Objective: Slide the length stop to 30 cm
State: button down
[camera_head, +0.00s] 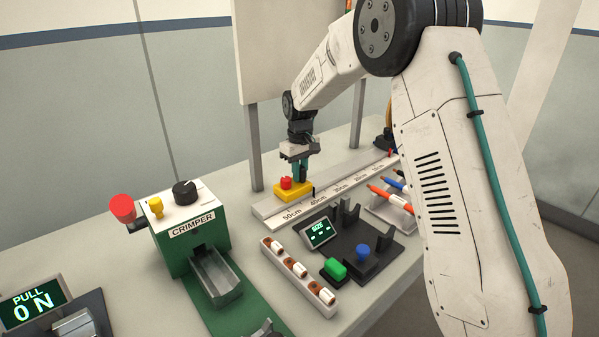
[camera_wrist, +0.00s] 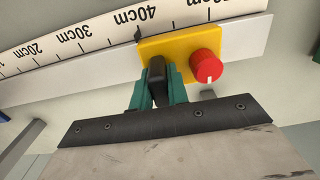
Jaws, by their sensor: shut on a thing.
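The length stop is a yellow block (camera_head: 293,192) with a red knob (camera_head: 286,183), sitting on the white ruler rail (camera_head: 265,210). In the wrist view the yellow block (camera_wrist: 182,45) has the red knob (camera_wrist: 205,66) on its right part and a black post (camera_wrist: 156,68) at its lower left. My gripper (camera_head: 300,172) is down at the stop. In the wrist view its teal fingers (camera_wrist: 157,88) are shut on the black post, one on each side. The block's dark pointer (camera_wrist: 138,36) is close by the 40cm label. The 30cm label (camera_wrist: 75,40) lies to its left.
In the head view, a green crimper (camera_head: 190,235) stands left of the rail. A dark SIZE panel (camera_head: 320,232), a strip of connectors (camera_head: 298,277) and a pen holder (camera_head: 385,210) stand in front of it. The rail beyond the stop, toward 30cm, looks clear.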

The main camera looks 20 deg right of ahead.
jog(key=w+d, duration=0.1)
jog(key=d, duration=0.2)
jog(key=w+d, duration=0.1)
jog(key=d, duration=0.2)
jog(key=w+d, duration=0.1)
jog(key=d, duration=0.2)
jog(key=shift+w+d, duration=0.1)
jog(key=shift+w, duration=0.3)
jog(key=c, duration=1.4)
grip_release()
jog(key=shift+o, duration=0.2)
notch_tip(320, 180, up, 8)
